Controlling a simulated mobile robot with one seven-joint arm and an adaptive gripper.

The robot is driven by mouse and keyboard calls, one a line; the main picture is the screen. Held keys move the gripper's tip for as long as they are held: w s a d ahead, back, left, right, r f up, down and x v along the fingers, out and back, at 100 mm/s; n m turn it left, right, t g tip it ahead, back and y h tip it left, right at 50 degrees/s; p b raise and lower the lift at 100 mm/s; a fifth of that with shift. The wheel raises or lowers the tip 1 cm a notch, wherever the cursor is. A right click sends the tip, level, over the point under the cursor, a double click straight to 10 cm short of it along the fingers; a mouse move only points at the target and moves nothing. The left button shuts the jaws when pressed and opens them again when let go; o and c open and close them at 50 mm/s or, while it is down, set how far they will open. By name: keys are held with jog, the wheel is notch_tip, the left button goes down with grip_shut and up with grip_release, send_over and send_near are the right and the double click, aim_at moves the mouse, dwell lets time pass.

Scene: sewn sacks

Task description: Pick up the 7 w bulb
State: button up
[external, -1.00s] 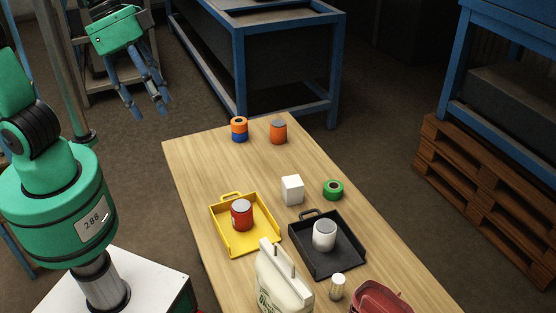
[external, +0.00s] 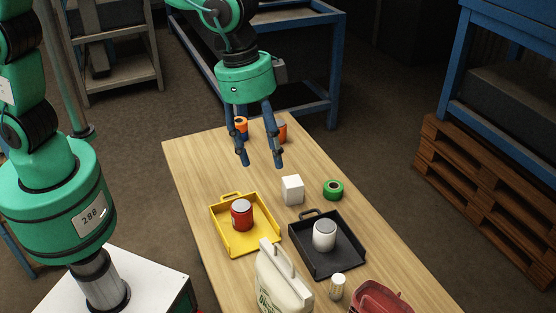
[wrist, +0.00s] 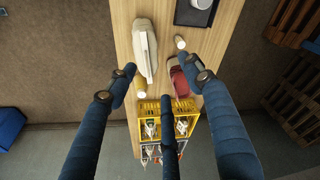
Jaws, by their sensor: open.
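I cannot read a "7 w" label on anything, so I cannot say for certain which thing is the bulb. A small pale cylinder (external: 337,287) stands at the near end of the table, between the cream sack (external: 283,284) and the red sack (external: 378,298). It also shows in the wrist view (wrist: 180,42). A second small pale-yellow round thing (wrist: 140,94) is near one fingertip in the wrist view. My gripper (external: 262,163) is open and empty, above the far part of the table, with its fingers pointing down.
A yellow tray (external: 262,243) holds a red can (external: 242,214); a black tray (external: 318,267) holds a white can (external: 324,235). A white box (external: 292,190) and green roll (external: 333,190) stand behind. A yellow crate (wrist: 165,106) with several items shows in the wrist view.

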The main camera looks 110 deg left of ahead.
jog(key=w+a+f+g+p, duration=0.1)
jog(key=w+a+f, duration=0.1)
jog(key=w+f, duration=0.95)
jog(key=g+p, duration=0.1)
send_over(338, 278)
notch_tip(338, 278, down, 16)
jog(key=shift+w+a, duration=0.1)
jog(key=shift+f, duration=4.3)
jog(key=shift+f, duration=0.1)
jog(key=shift+f, duration=2.5)
